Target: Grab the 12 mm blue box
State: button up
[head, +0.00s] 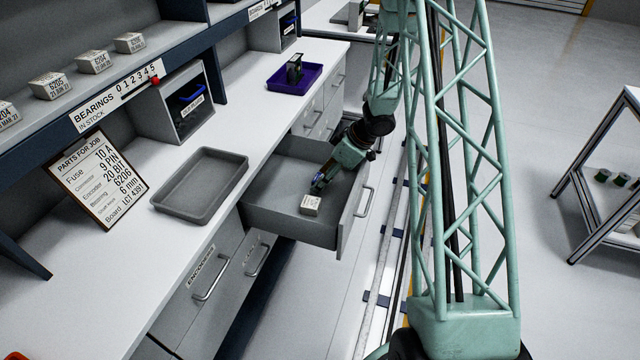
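My gripper (321,183) reaches down into an open grey drawer (290,222) under the worktop. A small blue patch (317,177) shows right at its fingertips. It may be a blue box, but it is too small and too covered by the fingers to be sure. I cannot tell whether the fingers are shut on it. A small white box (310,204) with dark print stands on the drawer floor just in front of the fingertips. No 12 mm marking can be read.
A grey empty tray (201,181) and a purple tray (293,77) with a dark part lie on the white worktop. A parts list board (100,180) leans at the left. Several bearing boxes (50,86) stand on the shelf. The drawer walls surround my gripper.

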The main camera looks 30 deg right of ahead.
dwell(0.5)
jog(key=c, duration=1)
jog(key=shift+r, duration=0.1)
jog(key=shift+r+p, duration=2.15)
jog(key=shift+r, duration=2.8)
jog(key=shift+c, duration=0.3)
